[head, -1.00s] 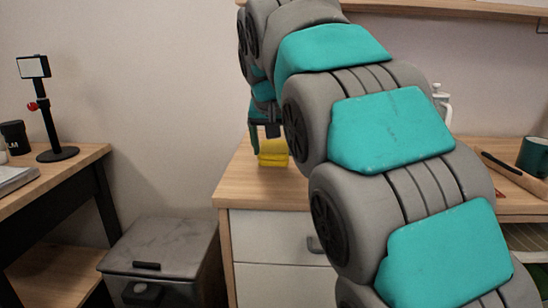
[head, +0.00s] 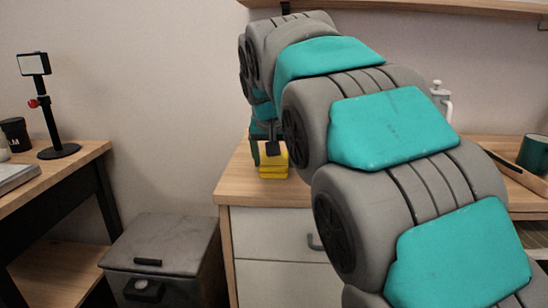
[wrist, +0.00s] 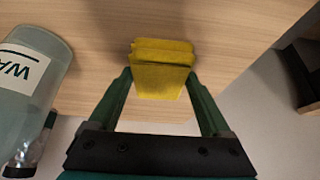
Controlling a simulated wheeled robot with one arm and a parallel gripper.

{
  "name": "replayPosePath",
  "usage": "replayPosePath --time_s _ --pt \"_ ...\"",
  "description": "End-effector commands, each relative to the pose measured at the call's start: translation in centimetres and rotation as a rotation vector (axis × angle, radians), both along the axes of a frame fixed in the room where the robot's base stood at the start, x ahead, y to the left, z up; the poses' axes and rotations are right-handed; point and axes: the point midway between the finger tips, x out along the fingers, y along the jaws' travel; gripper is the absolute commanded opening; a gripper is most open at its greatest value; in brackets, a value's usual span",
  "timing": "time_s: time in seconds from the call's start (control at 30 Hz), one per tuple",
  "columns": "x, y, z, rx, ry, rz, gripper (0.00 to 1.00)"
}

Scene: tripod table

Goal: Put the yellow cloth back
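The yellow cloth (wrist: 162,72) is a folded, layered block. In the wrist view it sits between the two fingers of my gripper (wrist: 160,74), which press against its sides. In the head view the cloth (head: 273,168) shows over the left part of the wooden tabletop (head: 237,182), below my gripper (head: 268,150). My arm hides much of the gripper there. I cannot tell whether the cloth's underside touches the tabletop.
A translucent bottle with a white label (wrist: 32,75) is at the left in the wrist view. A grey lidded bin (head: 163,245) stands left of the drawer unit (head: 280,235). A dark desk (head: 75,185) with a lamp-like stand (head: 45,105) is farther left. A green mug (head: 533,153) is at right.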

Motion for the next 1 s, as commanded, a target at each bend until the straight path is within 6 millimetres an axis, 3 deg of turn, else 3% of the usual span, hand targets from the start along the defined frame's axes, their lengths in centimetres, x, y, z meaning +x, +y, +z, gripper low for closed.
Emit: replayPosePath --time_s 0.13,0.5,1.0 --pt "0.0 0.0 0.0 0.0 0.0 0.0 0.99" --pt "-0.2 0.0 0.8 0.001 -0.003 0.001 1.0" --pt "-4.4 0.2 8.3 0.0 -0.006 0.001 1.0"
